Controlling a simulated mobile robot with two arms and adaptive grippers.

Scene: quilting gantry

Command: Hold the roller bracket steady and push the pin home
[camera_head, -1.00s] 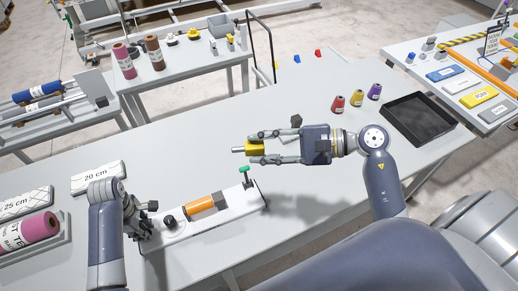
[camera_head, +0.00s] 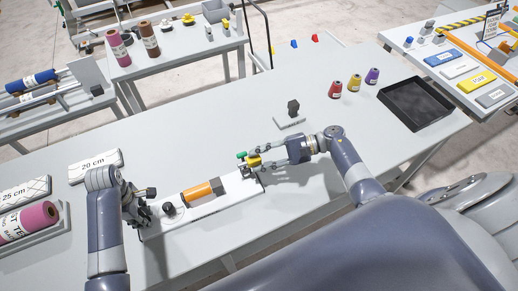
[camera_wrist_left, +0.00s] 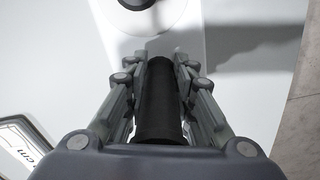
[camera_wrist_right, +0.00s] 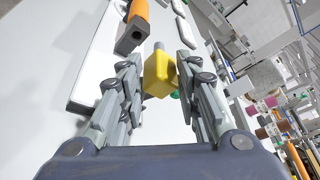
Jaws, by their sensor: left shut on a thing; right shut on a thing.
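The roller bracket (camera_head: 228,204) is a long white base on the table, with an orange roller (camera_head: 202,188) and a dark end block (camera_head: 216,185). My left gripper (camera_head: 142,213) is at its left end, shut on a black upright handle (camera_wrist_left: 158,105). My right gripper (camera_head: 250,163) is above the bracket's right end, shut on the yellow head of the pin (camera_wrist_right: 159,76). The pin's grey shaft points towards the end block (camera_wrist_right: 131,36) and looks apart from it. A green knob (camera_head: 241,155) is close beside the right fingers, which partly hide the pin.
A black block on a small white stand (camera_head: 290,123) is behind my right gripper. Three spools (camera_head: 354,83) and a black tray (camera_head: 418,104) stand at the right. A 20 cm block (camera_head: 95,167) and a pink roll (camera_head: 32,218) are at the left. The table's middle back is clear.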

